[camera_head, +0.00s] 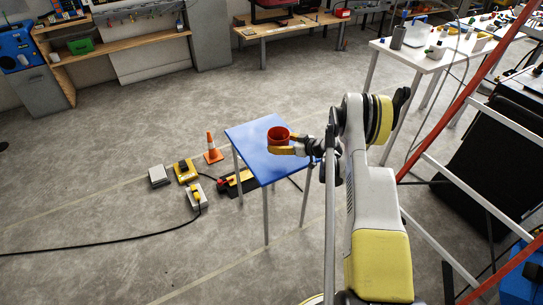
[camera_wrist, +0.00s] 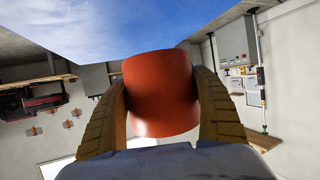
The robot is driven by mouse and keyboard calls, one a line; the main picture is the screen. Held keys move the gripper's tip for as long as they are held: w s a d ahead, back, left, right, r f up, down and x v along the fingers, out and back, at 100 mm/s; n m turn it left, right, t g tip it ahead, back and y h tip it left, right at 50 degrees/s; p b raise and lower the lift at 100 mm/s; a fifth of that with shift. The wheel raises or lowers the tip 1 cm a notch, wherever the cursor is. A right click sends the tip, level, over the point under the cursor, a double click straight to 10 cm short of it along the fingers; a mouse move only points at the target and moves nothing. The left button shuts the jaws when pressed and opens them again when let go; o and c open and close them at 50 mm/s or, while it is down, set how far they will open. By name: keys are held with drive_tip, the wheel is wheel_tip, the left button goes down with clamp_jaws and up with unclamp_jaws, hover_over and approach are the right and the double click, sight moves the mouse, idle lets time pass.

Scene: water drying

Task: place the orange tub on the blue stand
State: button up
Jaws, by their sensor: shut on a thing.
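The orange tub (camera_head: 278,134) appears over the blue top of the stand (camera_head: 253,152) in the head view, near the middle of its surface. My gripper (camera_head: 284,148) reaches in from the right and is shut on the tub. In the wrist view the tub (camera_wrist: 161,92) sits between both yellowish fingers, and the stand's blue surface (camera_wrist: 130,25) fills the top of the picture. I cannot tell whether the tub's base touches the stand. The fingers hide part of the tub in the head view.
An orange traffic cone (camera_head: 213,149) and several small yellow and grey devices (camera_head: 186,171) stand on the floor left of the stand. A black cable (camera_head: 130,241) crosses the floor. A cluttered white table (camera_head: 425,58) is at the upper right. The rest of the blue top looks bare.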

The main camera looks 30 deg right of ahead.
sight(272, 159)
drive_tip(key=a+f, duration=0.1)
drive_tip(key=w+a, duration=0.1)
drive_tip(key=shift+w+a+f+b, duration=0.15)
drive_tip(key=shift+a+f+b, duration=0.15)
drive_tip(key=shift+f+b, duration=0.1)
wheel_tip(272, 159, down, 4)
drive_tip(key=shift+f+b, duration=0.1)
drive_tip(key=shift+b, duration=1)
drive_tip(key=shift+r, duration=0.2)
drive_tip(key=shift+f, duration=0.15)
drive_tip(key=o, duration=1.2)
